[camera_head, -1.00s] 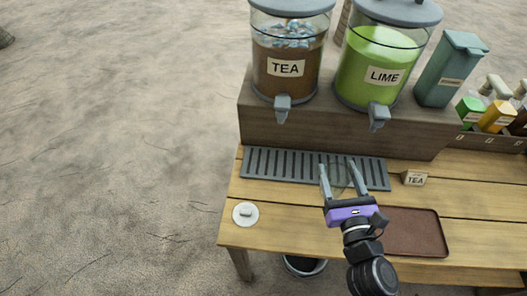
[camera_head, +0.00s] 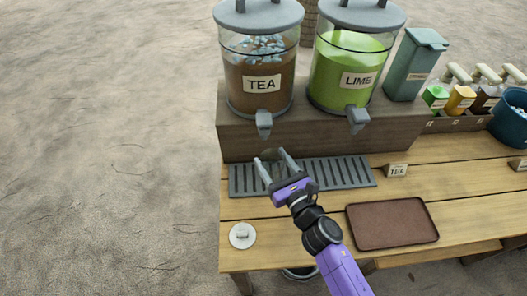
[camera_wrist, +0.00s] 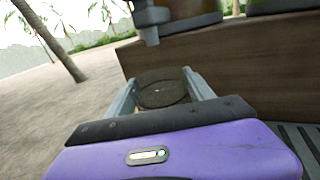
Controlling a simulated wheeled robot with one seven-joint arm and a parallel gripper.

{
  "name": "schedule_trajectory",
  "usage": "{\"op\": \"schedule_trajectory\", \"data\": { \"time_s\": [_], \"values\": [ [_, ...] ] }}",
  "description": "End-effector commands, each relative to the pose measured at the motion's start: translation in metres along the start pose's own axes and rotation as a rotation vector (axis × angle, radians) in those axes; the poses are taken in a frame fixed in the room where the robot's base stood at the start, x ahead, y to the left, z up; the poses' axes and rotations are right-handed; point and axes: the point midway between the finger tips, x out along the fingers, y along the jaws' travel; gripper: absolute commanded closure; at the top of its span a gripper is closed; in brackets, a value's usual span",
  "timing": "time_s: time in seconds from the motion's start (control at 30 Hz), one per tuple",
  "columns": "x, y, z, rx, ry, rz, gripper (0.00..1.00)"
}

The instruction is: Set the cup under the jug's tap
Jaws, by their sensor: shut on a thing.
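In the head view the cup is hard to make out. The brown TEA jug (camera_head: 259,68) stands on a raised wooden block, with a grey tap (camera_head: 264,122) at its lower front. The gripper is in front of and below this tap, over the left part of the slotted drip tray (camera_head: 345,174). The tap also shows in the wrist view (camera_wrist: 151,36), beyond and above the cup, slightly left.
The green LIME jug (camera_head: 345,72) with its own tap (camera_head: 357,119) stands right of the TEA jug. The wooden block (camera_head: 330,137) rises behind the drip tray. A TEA card (camera_head: 397,171), brown tray (camera_head: 392,223) and pale disc (camera_head: 243,236) are on the table.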

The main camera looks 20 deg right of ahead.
Motion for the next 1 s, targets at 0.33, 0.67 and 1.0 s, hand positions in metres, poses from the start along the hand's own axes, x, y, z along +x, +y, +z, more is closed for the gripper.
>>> {"op": "schedule_trajectory", "data": {
  "time_s": [0.33, 0.67, 1.0],
  "values": [
    [0.054, 0.0, 0.0, 0.0, -0.001, 0.0, 1.0],
    [0.055, -0.001, -0.035, 0.001, 0.001, -0.001, 1.0],
    [0.055, 0.0, -0.036, -0.001, 0.0, 0.0, 1.0]
  ]
}}
